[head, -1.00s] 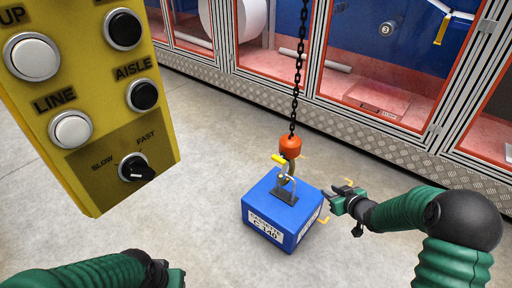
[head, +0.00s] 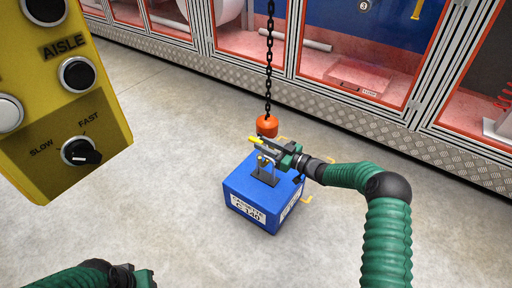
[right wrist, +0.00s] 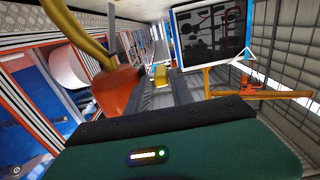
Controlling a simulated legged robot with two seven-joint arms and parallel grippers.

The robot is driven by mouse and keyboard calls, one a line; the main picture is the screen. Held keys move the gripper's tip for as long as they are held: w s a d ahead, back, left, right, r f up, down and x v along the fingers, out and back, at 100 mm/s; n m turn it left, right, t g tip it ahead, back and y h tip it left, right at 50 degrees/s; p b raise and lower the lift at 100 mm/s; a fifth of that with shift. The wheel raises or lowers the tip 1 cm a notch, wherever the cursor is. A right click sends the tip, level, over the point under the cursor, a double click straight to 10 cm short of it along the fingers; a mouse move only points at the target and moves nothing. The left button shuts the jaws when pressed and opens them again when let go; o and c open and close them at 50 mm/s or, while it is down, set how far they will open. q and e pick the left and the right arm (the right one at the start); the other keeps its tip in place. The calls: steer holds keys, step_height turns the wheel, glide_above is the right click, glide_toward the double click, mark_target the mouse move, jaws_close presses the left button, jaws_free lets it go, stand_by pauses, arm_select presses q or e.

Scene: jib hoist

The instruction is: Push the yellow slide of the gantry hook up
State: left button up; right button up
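The gantry hook hangs on a black chain (head: 269,60) under an orange hook block (head: 267,126), which also shows in the right wrist view (right wrist: 118,88). Its yellow slide (head: 257,141) shows at my right gripper (head: 268,149), just below the block. In the right wrist view the dark fingers stand apart, with the yellow slide (right wrist: 161,76) seen in the gap; whether they touch it is unclear. The gripper hides much of the hook. Below is a blue load block (head: 252,205) with a dark lifting bracket (head: 265,175). My left gripper (head: 140,277) is at the bottom edge, its fingers unclear.
A yellow control pendant (head: 55,105) with buttons and a SLOW/FAST knob fills the upper left. Glazed red-framed cabinets (head: 360,80) line the back above a metal plinth. The concrete floor (head: 160,150) around the load is open.

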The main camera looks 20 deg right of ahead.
mark_target(256, 139)
steer(key=b+x, duration=0.1)
steer(key=x, duration=0.2)
steer(key=shift+w+a, duration=0.25)
steer(key=shift+a, duration=0.1)
jaws_close()
steer(key=shift+r, duration=0.1)
stand_by(1.0)
